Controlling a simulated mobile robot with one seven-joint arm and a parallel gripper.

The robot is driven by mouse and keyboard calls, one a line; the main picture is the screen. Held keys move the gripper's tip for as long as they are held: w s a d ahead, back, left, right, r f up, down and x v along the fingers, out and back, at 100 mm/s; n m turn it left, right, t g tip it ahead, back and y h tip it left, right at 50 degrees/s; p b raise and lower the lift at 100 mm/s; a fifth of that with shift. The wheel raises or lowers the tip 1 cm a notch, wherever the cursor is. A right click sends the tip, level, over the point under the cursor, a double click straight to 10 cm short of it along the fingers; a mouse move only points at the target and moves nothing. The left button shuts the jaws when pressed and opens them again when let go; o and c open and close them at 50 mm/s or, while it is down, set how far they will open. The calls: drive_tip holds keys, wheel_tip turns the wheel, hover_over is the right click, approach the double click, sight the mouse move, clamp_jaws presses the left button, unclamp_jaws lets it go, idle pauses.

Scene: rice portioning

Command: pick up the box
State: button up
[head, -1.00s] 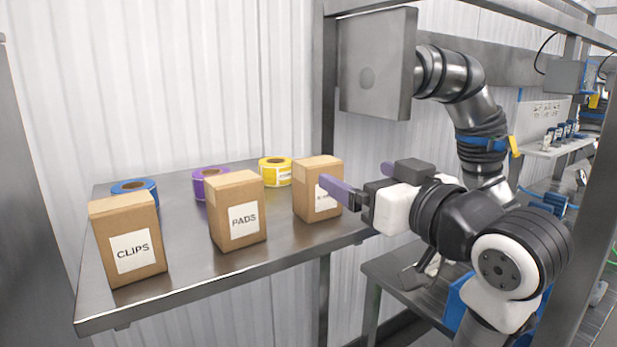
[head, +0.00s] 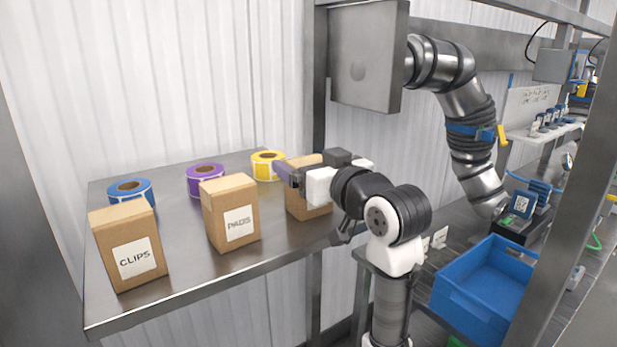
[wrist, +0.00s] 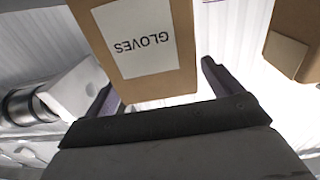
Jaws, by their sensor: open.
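Three brown cardboard boxes stand upright on a steel table (head: 220,278). The rightmost box (head: 307,207) is partly hidden by my gripper (head: 296,170). In the wrist view this box (wrist: 185,75) shows a white label reading GLOVES, upside down. My gripper also shows there (wrist: 158,82), open, with one finger to each side of the box's lower part; I cannot tell whether either touches it. The PADS box (head: 231,213) stands left of it, and the CLIPS box (head: 128,240) stands farthest left. The PADS box also seems to show at the right of the wrist view (wrist: 295,35).
Blue (head: 131,190), purple (head: 206,181) and yellow (head: 268,165) label rolls lie behind the boxes. A steel post (head: 319,100) and a grey panel (head: 368,57) stand behind my arm. A blue bin (head: 485,290) sits lower right. The table's front is clear.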

drive_tip(key=shift+w+a, duration=0.15)
drive_tip(key=shift+w, duration=0.15)
drive_tip(key=shift+c, duration=0.4)
drive_tip(key=c, duration=1.1)
drive_tip(key=shift+r, duration=0.15)
